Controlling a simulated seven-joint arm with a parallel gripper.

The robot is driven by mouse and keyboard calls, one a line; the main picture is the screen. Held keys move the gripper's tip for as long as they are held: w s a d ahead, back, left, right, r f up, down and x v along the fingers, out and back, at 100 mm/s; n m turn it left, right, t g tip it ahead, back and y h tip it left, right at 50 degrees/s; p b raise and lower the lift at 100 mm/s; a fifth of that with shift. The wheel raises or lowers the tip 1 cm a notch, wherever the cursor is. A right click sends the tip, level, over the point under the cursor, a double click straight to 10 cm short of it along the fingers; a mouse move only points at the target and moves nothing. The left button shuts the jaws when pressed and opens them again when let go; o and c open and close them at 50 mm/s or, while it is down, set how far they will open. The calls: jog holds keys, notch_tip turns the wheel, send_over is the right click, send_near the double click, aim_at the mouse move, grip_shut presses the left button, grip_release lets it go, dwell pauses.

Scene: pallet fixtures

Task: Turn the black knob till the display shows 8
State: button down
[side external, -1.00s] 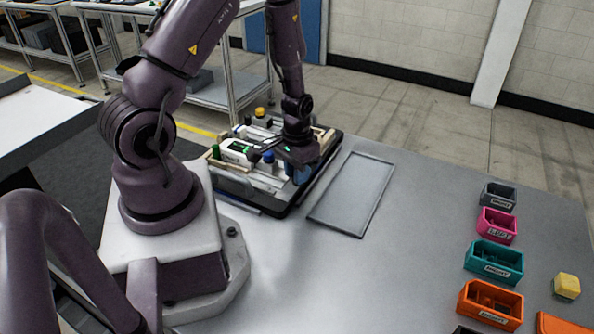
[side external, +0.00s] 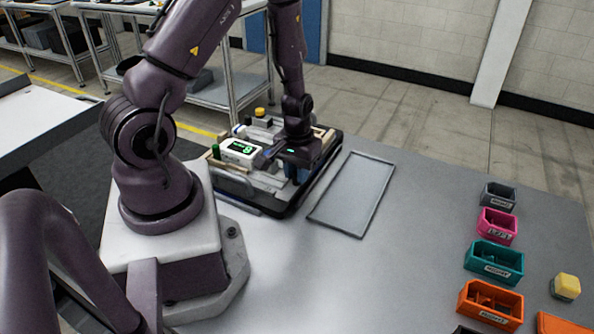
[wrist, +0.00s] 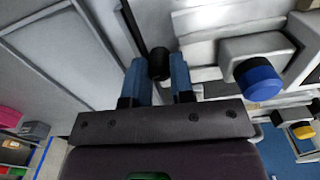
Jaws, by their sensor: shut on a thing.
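The black knob (wrist: 159,63) is between the two blue fingers of my gripper (wrist: 160,78) in the wrist view, and the gripper is shut on it. In the side view my gripper (side external: 294,172) points down at the right part of the fixture pallet (side external: 250,193), and it hides the knob there. The display (side external: 240,149) is a white box with a dark screen at the pallet's left part. It shows a green digit that looks like an 8 or 9, too small to read surely.
A blue knob (wrist: 258,80) on a grey block sits right of my fingers in the wrist view. A green knob (side external: 216,152) and a yellow knob (side external: 260,111) stand on the pallet. An empty outlined tray (side external: 352,195) lies right of it. Several coloured bins stand far right.

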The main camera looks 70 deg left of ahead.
aim_at(295, 175)
jog(key=c, duration=1)
grip_release()
notch_tip(295, 175, up, 13)
jog(key=shift+r, duration=0.1)
jog(key=s+d+r+m+t, duration=0.2)
jog(key=d+r, duration=0.3)
jog(key=r, duration=0.1)
jog(key=s+d+r+m+t, duration=0.1)
jog(key=s+d+r+m, duration=0.1)
jog(key=r, duration=0.4)
jog(key=s+d+r+m+t, duration=0.2)
jog(key=d+r+m, duration=0.2)
jog(key=d+r, duration=0.2)
jog(key=shift+s+d+r+t, duration=0.1)
jog(key=shift+s+d+t, duration=0.1)
jog(key=shift+d, duration=0.2)
jog(key=shift+s+d+r+t, duration=0.1)
jog(key=shift+s+d, duration=0.05)
jog(key=shift+d, duration=0.25)
